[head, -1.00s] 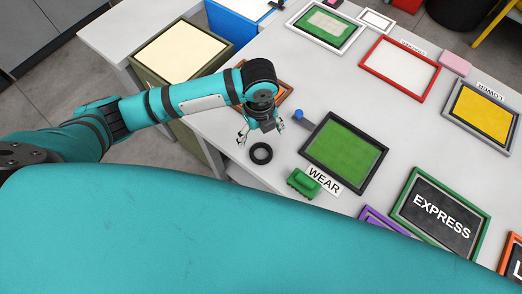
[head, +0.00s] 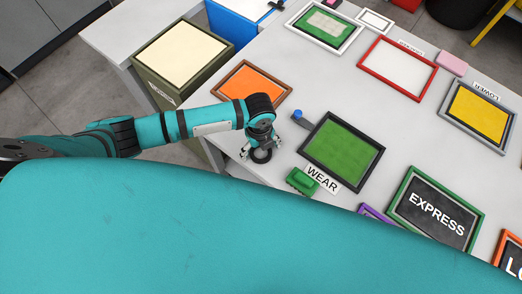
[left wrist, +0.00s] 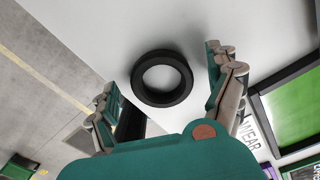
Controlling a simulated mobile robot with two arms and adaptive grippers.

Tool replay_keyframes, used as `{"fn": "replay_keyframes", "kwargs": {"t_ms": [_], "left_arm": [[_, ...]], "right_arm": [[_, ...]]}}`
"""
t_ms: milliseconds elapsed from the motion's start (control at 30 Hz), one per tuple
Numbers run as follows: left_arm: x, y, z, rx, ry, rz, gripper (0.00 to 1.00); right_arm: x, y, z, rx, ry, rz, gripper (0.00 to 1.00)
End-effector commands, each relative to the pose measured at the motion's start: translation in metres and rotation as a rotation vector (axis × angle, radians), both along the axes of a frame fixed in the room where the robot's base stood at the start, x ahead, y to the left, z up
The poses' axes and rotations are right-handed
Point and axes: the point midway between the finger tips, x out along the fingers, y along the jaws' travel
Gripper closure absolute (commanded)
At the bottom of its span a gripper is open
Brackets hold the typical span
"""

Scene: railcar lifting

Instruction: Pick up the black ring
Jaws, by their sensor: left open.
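The black ring (left wrist: 162,78) lies flat on the white table, near its edge. In the left wrist view it sits between and a little beyond the open fingers of my left gripper (left wrist: 168,92), with no finger seen touching it. In the head view my left gripper (head: 262,150) is above the ring (head: 261,156), which is partly hidden by it. The gripper is open and empty. My right gripper is not in view.
A green block (head: 301,181) and a WEAR label (head: 322,179) lie right of the ring. A black-framed green panel (head: 341,151) and a blue-knobbed piece (head: 298,114) are close by. An orange panel (head: 252,84) lies behind the arm. The table edge is near the ring.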

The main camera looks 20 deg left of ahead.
Motion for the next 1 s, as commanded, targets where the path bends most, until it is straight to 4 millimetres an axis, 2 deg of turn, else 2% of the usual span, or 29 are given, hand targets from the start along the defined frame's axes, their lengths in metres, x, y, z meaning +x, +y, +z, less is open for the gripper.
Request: {"fn": "replay_keyframes", "kwargs": {"t_ms": [33,400,500,767,1000], "left_arm": [[0.000,0.000,0.000,0.000,0.000,0.000,0.14],[0.000,0.000,0.000,0.001,0.001,0.001,0.62],[0.000,0.000,0.001,0.001,0.001,0.001,0.72],[0.000,0.000,0.002,0.000,0.000,0.001,0.72],[0.001,0.000,0.019,-0.001,-0.002,-0.001,0.72]], "right_arm": [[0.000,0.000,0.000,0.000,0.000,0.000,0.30],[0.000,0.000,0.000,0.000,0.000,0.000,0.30],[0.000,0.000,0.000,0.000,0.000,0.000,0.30],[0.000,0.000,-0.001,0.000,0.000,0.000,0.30],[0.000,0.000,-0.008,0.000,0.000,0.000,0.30]]}}
